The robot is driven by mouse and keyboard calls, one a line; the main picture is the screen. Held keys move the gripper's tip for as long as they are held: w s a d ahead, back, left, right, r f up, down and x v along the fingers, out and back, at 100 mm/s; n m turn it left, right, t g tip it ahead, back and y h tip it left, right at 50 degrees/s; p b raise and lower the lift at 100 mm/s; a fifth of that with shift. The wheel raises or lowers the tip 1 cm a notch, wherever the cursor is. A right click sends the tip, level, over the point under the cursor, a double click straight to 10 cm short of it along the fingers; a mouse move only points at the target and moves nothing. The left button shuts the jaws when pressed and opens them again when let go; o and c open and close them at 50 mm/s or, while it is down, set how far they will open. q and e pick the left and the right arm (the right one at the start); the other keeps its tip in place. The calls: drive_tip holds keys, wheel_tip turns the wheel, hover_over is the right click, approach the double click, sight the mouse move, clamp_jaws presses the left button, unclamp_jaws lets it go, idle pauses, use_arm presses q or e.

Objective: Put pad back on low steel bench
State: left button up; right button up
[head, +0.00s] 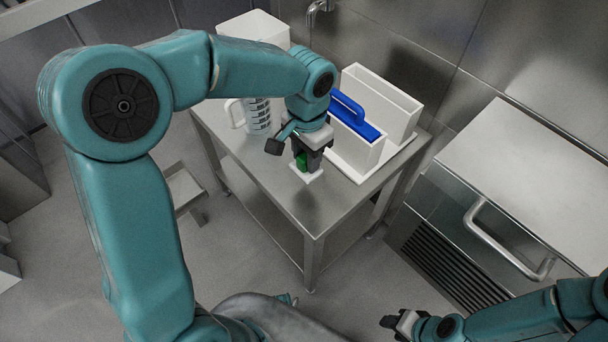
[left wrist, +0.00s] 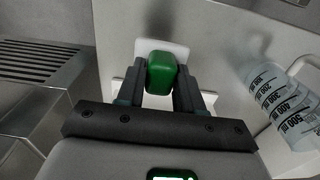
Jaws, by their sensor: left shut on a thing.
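A small white pad (head: 309,176) with a green grip (head: 302,160) is at my left gripper (head: 306,158), over the front part of the steel bench top (head: 318,210). My left gripper points down and is shut on the green grip. In the left wrist view the green grip (left wrist: 162,74) sits between the fingers (left wrist: 160,92), with the white pad (left wrist: 176,50) behind it. I cannot tell whether the pad touches the bench. My right gripper (head: 396,322) is at the bottom right, away from the bench; its jaw opening is unclear.
A clear measuring jug (head: 257,116) stands left of my left gripper. A white two-part holder (head: 385,100) with a blue-handled item (head: 352,112) stands close to its right. A white box (head: 254,28) is at the back. A steel cabinet (head: 530,180) with a bar handle stands right.

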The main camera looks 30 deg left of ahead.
use_arm(q)
wheel_tip(320, 180, down, 7)
drive_tip(key=shift+w+a+b, duration=0.1)
drive_tip(key=shift+b, duration=0.35)
drive_tip(key=shift+r, duration=0.1)
drive_tip(key=o, duration=0.9)
drive_tip(key=shift+f, duration=0.2)
drive_tip(key=shift+r, duration=0.1)
drive_tip(key=shift+r, duration=0.25)
wheel_tip(320, 180, up, 12)
drive_tip(key=shift+f+p, duration=0.15)
drive_tip(key=shift+p, duration=0.9)
